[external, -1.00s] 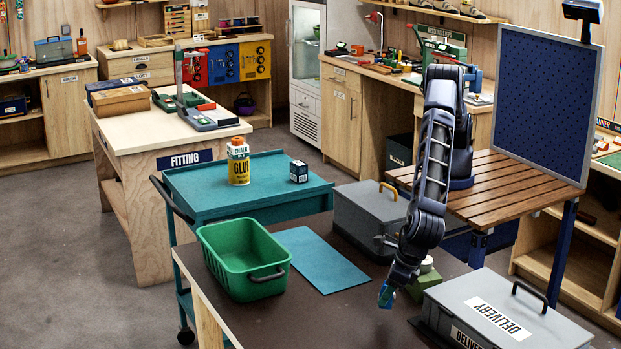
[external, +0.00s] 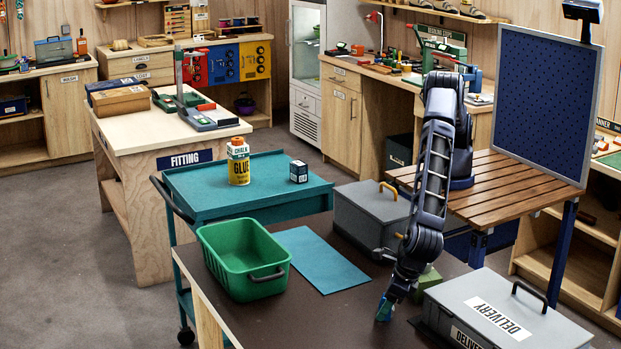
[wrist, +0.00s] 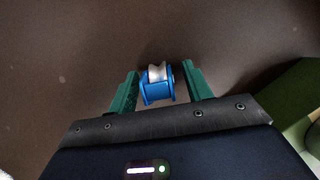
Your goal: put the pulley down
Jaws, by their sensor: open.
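The pulley (wrist: 157,86) is blue with a pale grey wheel. In the wrist view it sits between the two green fingers of my gripper (wrist: 160,90), over the dark brown tabletop. Narrow gaps show between the pulley and the fingers, and the jaws are open. In the external view my gripper (external: 385,308) points down low at the dark table (external: 310,318), left of the grey delivery box. The pulley is hard to make out there. The wrist view shows a shadow close beside it; I cannot tell for sure that it rests on the table.
A grey delivery box (external: 497,308) stands right of my gripper, with a green block (external: 427,280) just behind. A green bin (external: 243,262) and a teal mat (external: 318,259) are to the left. A grey case (external: 368,218) stands behind. Bare tabletop lies left of my gripper.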

